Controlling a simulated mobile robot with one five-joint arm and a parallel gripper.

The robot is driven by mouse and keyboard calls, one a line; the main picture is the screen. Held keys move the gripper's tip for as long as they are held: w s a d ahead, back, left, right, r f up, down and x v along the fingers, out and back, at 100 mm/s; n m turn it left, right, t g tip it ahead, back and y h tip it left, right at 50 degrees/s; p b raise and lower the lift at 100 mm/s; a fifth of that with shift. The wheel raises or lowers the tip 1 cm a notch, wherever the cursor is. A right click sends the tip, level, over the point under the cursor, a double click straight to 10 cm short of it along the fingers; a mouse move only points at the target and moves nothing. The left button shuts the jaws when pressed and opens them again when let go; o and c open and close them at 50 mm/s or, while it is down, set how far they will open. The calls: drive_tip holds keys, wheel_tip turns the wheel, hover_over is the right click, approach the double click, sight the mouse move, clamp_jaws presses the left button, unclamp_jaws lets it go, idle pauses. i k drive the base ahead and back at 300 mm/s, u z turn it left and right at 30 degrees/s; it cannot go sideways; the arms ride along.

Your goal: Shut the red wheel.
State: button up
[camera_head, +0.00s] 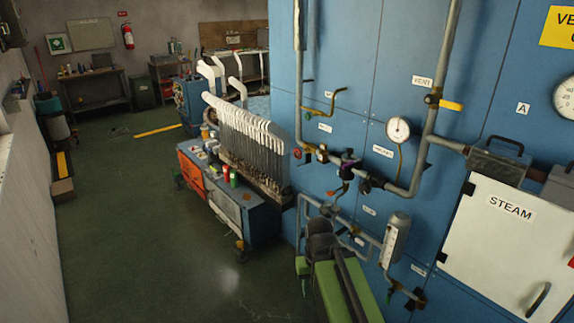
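A small red wheel (297,153) sits on the pipework at the left edge of the blue panel (345,60), beside a brass fitting. It is small in view, and its turn position cannot be read. My green and dark arm (340,285) rises from the bottom of the picture, below and a little right of the wheel. The arm's dark upper end is apart from the wheel in the picture. No gripper fingers can be made out, so I cannot tell whether my gripper is open or shut.
Grey pipes, a round gauge (398,129), a yellow-handled valve (450,105) and a white STEAM door (510,240) cover the panel. A blue cart (245,208) and a rack of white sock forms (250,135) stand left of the panel. The green floor (130,230) farther left is mostly clear.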

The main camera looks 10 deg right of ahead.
sight(299, 152)
drive_tip(key=u, duration=0.1)
drive_tip(key=k, duration=0.4)
drive_tip(key=z, duration=0.2)
drive_tip(key=i, duration=0.85)
drive_tip(key=u, duration=5.2)
drive_tip(key=i, duration=0.1)
drive_tip(key=z, duration=2.45)
drive_tip(key=k, duration=0.75)
drive_tip(key=z, duration=1.15)
drive_tip(key=i, duration=1)
drive_tip(key=u, duration=0.15)
